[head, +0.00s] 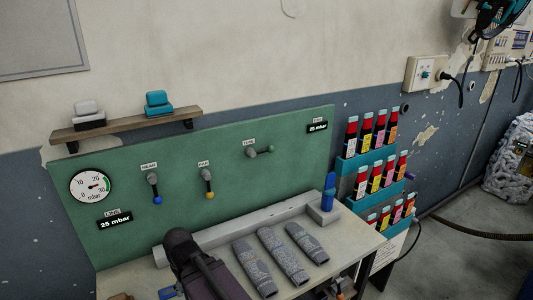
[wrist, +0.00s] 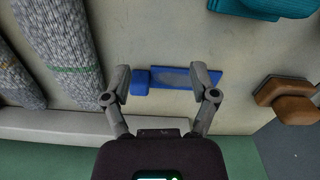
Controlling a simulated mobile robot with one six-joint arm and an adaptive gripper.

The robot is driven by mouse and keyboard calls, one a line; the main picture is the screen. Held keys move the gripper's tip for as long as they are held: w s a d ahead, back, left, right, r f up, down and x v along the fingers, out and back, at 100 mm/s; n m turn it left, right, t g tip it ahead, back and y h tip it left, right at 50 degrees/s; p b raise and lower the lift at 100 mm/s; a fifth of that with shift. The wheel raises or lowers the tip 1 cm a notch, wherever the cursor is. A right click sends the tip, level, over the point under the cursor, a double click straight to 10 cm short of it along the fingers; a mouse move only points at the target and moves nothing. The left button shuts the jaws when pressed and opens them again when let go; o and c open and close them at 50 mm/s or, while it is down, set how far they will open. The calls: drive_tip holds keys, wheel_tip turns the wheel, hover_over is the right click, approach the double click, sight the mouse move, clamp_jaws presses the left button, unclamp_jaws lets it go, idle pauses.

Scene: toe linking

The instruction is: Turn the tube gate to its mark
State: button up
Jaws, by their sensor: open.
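The tube gate (head: 258,152) is a grey lever valve on the green panel, under a small label that seems to read TUBE.
Two more levers hang downward, one blue-tipped (head: 155,188) and one yellow-tipped (head: 208,184). A gauge (head: 91,187) is at the panel's left. Grey knitted pieces (head: 283,256) lie on the table (head: 351,243). A blue upright item (head: 328,192) stands at the table's back right, near bottle racks (head: 364,160).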

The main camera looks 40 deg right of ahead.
drive_tip(key=shift+w+d+r+m+y, duration=0.3)
drive_tip(key=shift+w+d+m+y, duration=0.2)
drive_tip(key=shift+w+d+m, duration=0.1)
drive_tip(key=w+d+r+m+t+y, duration=0.1)
drive_tip(key=d, duration=0.1)
drive_tip(key=w+d+r+m+t+y+p, duration=0.1)
drive_tip(key=w+d+r+m, duration=0.1)
drive_tip(key=d, duration=0.1)
drive_tip(key=w+d+r+m+t+y+p, duration=0.1)
drive_tip(key=d+m+y, duration=0.1)
drive_tip(key=d, duration=0.1)
drive_tip(key=shift+w+r, duration=0.25)
drive_tip(key=w+d+r+m+t+y+p, duration=0.2)
drive_tip(key=d+r+m+t, duration=0.4)
drive_tip(key=d, duration=0.5)
drive_tip(key=m+t+h+p, duration=0.3)
drive_tip(key=m+t+h, duration=0.1)
drive_tip(key=m+t, duration=0.6)
approach(271, 149)
drive_tip(key=s+d+g, duration=0.1)
drive_tip(key=s+d, duration=0.1)
drive_tip(key=s, duration=0.1)
drive_tip(key=shift+w+a+r+m, duration=0.1)
drive_tip(key=shift+w+r+m, duration=0.1)
drive_tip(key=shift+m, duration=0.2)
drive_tip(key=shift+w, duration=0.1)
